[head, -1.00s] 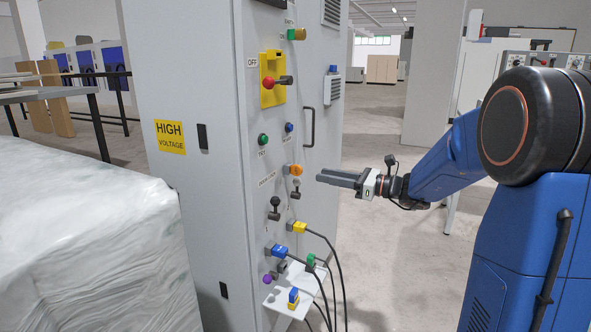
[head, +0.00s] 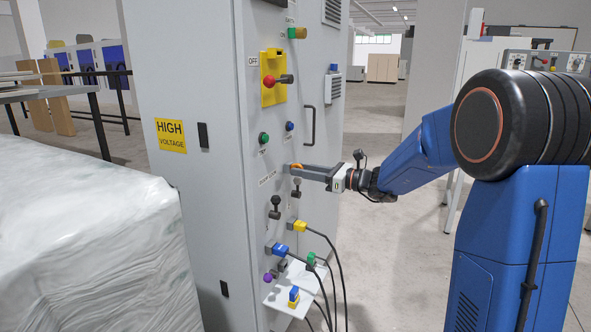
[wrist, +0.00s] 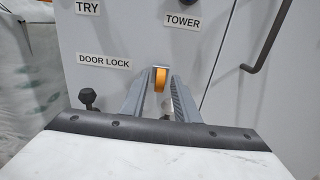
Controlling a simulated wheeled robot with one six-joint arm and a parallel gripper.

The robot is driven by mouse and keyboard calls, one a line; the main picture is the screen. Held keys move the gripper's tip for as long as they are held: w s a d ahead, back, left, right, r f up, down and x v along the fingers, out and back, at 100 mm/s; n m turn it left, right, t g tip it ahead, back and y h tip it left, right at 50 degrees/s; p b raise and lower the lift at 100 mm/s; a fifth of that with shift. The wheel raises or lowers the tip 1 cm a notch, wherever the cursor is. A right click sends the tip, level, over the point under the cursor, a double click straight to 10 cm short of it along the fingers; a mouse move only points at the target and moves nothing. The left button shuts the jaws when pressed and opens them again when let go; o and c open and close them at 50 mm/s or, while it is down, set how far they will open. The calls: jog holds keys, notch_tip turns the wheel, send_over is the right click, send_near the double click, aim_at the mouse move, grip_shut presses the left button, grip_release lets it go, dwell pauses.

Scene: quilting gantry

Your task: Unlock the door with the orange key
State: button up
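The orange key (wrist: 161,78) sits in the cabinet front to the right of the DOOR LOCK label (wrist: 104,63). In the head view the key (head: 296,167) shows only as a bit of orange at my fingertips. My gripper (head: 300,171) reaches in from the right, level with the key. In the wrist view the open fingers of my gripper (wrist: 160,88) stand on either side of the key, with a narrow gap visible beside it. The cabinet door handle (head: 309,126) is up and to the right of the key.
A black toggle (head: 296,188) is just below the key, and another black knob (head: 275,207) is lower left. Yellow (head: 299,226) and blue (head: 279,250) plugs with black cables are below. A small shelf (head: 283,297) juts out at the bottom. Open floor lies to the right.

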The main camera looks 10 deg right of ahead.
grip_shut()
jog(key=m, duration=0.3)
jog(key=shift+m, duration=0.4)
